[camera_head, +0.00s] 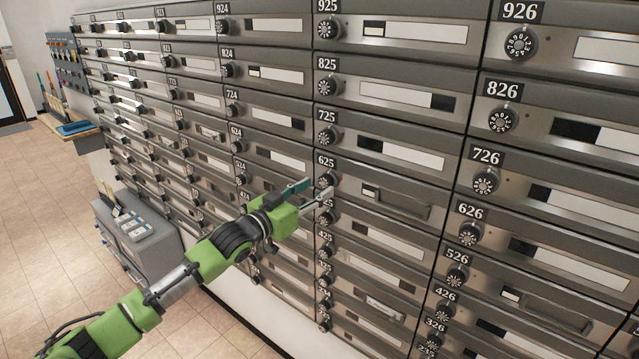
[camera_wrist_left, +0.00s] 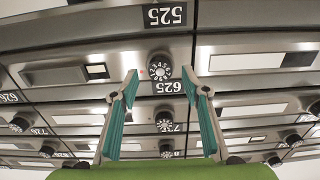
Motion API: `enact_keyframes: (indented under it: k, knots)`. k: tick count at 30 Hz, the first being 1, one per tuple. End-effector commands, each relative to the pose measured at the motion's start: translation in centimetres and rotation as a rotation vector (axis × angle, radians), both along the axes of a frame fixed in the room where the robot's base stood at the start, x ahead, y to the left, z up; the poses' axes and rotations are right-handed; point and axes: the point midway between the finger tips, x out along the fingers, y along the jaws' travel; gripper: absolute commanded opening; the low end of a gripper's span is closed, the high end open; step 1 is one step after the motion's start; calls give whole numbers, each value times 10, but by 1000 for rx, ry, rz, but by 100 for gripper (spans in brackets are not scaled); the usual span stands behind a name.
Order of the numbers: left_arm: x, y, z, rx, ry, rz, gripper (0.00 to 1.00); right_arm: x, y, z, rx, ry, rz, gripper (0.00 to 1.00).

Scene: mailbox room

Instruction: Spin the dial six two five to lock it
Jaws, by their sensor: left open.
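The dial of mailbox 625 (camera_head: 326,180) is a small round black knob with white digits, under the 625 label (camera_head: 325,161). In the left wrist view, upside down, the dial (camera_wrist_left: 159,67) lies ahead between my fingertips, beside a small red light (camera_wrist_left: 141,71). My left gripper (camera_head: 319,190) is open, its two teal-padded fingers pointing at the dial, one on each side of it in the wrist view; it also shows there (camera_wrist_left: 160,74). I cannot tell whether the fingers touch the dial. The dial's exact setting is too small to read. My right gripper is not in view.
Rows of metal mailboxes with similar dials fill the wall. The 725 dial (camera_head: 326,137) is above and the 525 dial (camera_head: 326,217) below, close to my fingers. A grey cabinet (camera_head: 140,235) stands on the left.

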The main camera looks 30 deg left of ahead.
Motion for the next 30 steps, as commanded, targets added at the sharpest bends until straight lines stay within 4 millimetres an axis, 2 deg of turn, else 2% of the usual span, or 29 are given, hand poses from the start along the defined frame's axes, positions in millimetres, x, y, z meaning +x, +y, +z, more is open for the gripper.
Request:
enact_keyframes:
  k: [7, 18, 19, 23, 30]
  knots:
    - [21, -1, 1, 0, -1, 0, 42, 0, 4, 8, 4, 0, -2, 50]
    - [25, -2, -1, 0, 0, 0, 42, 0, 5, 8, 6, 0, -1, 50]
    - [25, -2, -1, 0, 0, 0, 40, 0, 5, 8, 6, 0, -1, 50]
    - [25, -2, -1, 0, 0, 0, 6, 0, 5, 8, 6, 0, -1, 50]
    - [25, -2, 0, 6, 0, 0, 4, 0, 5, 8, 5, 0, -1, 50]
